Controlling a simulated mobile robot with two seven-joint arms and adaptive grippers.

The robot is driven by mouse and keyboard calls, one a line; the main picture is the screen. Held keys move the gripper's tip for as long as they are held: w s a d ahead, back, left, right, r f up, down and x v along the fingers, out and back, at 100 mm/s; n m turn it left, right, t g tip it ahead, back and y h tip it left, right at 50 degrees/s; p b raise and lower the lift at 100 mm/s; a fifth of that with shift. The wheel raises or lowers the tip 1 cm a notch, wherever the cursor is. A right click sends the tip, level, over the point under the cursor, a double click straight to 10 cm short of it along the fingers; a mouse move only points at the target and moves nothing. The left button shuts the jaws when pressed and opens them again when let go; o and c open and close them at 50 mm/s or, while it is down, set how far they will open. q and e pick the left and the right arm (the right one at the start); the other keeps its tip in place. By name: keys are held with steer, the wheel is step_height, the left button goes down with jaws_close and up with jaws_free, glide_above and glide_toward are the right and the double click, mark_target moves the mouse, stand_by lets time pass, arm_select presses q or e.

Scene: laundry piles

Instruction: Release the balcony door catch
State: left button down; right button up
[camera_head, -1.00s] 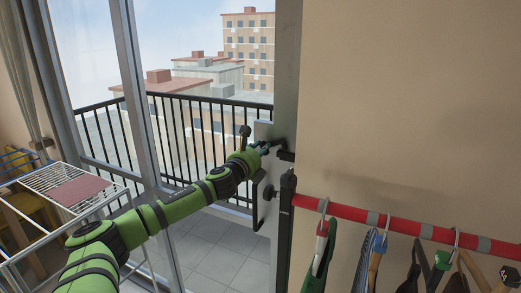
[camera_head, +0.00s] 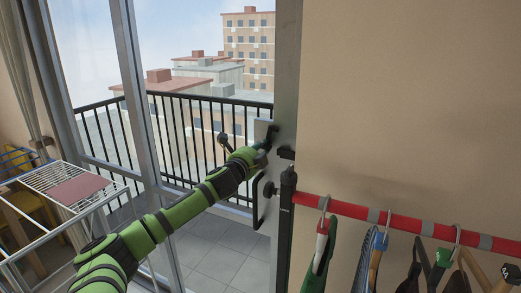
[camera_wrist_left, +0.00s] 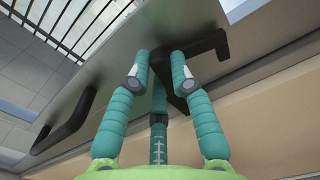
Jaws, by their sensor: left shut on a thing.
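The balcony door catch is a black lever (camera_head: 272,134) on a pale metal plate (camera_head: 261,130) at the door's right edge. In the left wrist view the lever (camera_wrist_left: 203,52) runs to the upper right from between my fingers. My left gripper (camera_head: 263,147) is at the lever, and its teal fingers (camera_wrist_left: 159,66) are shut on it. The fingers partly hide the lever's near end. In the head view the lever looks steeply tilted. My right gripper is not in view.
A black pull handle (camera_head: 262,200) sits below the catch. A black keeper (camera_head: 286,153) is on the frame. A red rail (camera_head: 345,209) with hangers and clothes stands close at right. A white drying rack (camera_head: 45,178) is at left. A black railing (camera_head: 180,115) lies beyond the glass.

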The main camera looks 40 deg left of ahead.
arm_select(q)
steer(key=shift+n, duration=1.1)
steer(key=c, duration=1.1)
jaws_free()
steer(key=v, duration=1.2)
